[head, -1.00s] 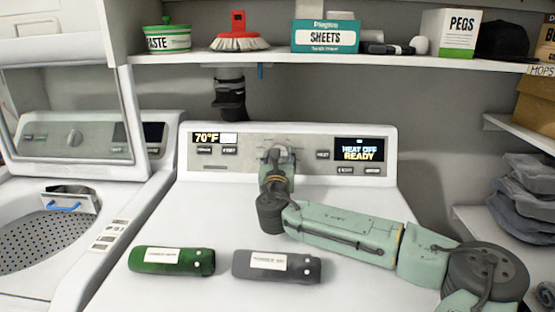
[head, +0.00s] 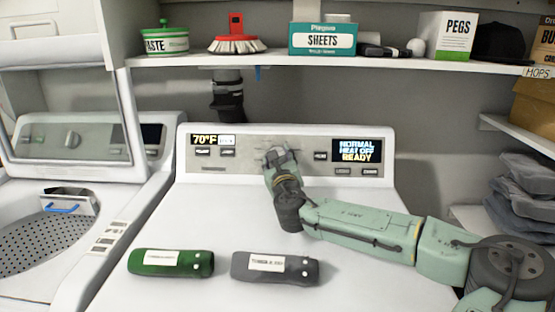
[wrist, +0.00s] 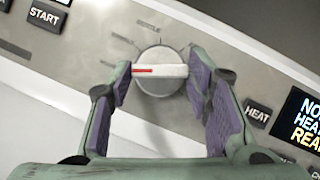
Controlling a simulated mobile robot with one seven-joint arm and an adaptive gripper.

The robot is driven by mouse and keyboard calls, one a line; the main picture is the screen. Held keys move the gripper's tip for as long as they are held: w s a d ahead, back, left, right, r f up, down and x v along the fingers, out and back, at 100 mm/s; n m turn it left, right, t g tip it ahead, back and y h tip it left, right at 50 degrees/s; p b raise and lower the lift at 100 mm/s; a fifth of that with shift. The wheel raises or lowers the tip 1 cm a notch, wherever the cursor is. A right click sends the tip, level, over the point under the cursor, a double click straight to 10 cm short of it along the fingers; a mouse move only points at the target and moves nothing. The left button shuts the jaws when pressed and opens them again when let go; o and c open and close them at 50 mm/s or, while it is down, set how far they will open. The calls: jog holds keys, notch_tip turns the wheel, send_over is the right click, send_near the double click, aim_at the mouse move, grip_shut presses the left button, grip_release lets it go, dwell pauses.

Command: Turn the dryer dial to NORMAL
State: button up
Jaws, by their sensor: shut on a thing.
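The dryer dial (wrist: 161,84) is a round, light grey knob with a raised white bar and a red mark at the bar's left end in the wrist view. My gripper (wrist: 160,73) is shut on it, with one purple-padded finger on each side. In the head view my gripper (head: 277,156) is at the dryer's control panel (head: 308,142) and hides the dial. The dryer display (head: 357,150) reads NORMAL, HEAT OFF, READY. The printed labels around the dial are too small to read surely.
A green bottle (head: 171,262) and a grey bottle (head: 274,268) lie on the dryer top (head: 215,221). A HEAT button (wrist: 257,112) is right of the dial in the wrist view. A shelf (head: 300,64) with boxes and a brush (head: 237,44) overhangs the panel.

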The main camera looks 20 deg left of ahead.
jog(key=shift+f, duration=0.1)
jog(key=o, duration=1.2)
jog(key=shift+c, duration=0.2)
jog(key=v, duration=1.2)
